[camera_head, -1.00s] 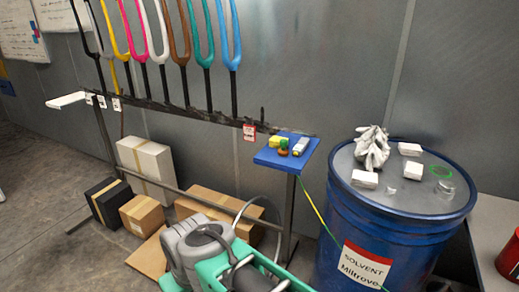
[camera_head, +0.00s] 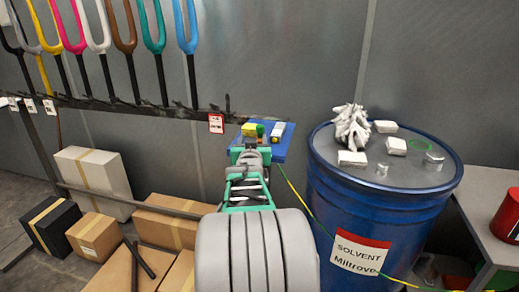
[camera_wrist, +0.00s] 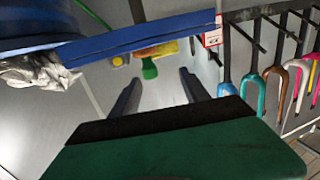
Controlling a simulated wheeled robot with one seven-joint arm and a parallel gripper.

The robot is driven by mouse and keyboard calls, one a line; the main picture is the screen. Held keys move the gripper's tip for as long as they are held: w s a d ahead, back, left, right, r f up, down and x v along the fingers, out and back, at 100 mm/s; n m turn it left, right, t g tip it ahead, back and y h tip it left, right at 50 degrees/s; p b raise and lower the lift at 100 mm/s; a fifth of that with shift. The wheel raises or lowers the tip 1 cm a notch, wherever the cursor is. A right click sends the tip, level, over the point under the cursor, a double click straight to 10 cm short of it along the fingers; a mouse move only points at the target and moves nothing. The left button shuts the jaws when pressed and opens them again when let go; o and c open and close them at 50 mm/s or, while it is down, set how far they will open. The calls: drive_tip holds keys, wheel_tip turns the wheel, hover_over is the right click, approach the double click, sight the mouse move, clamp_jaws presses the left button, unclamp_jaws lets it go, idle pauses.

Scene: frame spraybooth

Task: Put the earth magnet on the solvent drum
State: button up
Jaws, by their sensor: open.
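The blue solvent drum (camera_head: 395,215) stands at right in the head view, with a red and white label. The small blue shelf (camera_head: 285,152) left of it holds a yellow block (camera_head: 249,129), a small green-topped piece (camera_head: 261,130) and a pale grey piece (camera_head: 277,130). I cannot tell which one is the earth magnet. My gripper (camera_head: 250,148) is at the shelf's front, partly hiding it. In the wrist view my gripper (camera_wrist: 160,88) is open and empty, with the green piece (camera_wrist: 149,68) just beyond, between the fingers.
White gloves (camera_head: 351,127), several white blocks (camera_head: 352,158) and a green ring (camera_head: 422,144) lie on the drum top, with bare patches between. A rack of coloured forks (camera_head: 155,45) stands left. Boxes (camera_head: 93,180) are below. A yellow-green cable (camera_head: 305,205) runs from shelf to drum.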

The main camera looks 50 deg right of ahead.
sight(260, 129)
drive_tip(key=d, duration=0.2)
drive_tip(key=d+r+h, duration=0.1)
drive_tip(key=shift+s, duration=0.25)
drive_tip(key=p+x, duration=0.1)
drive_tip(key=x, duration=0.5)
drive_tip(key=shift+w+d+f, duration=0.15)
drive_tip(key=shift+w, duration=0.05)
drive_tip(key=shift+c, duration=0.2)
clamp_jaws()
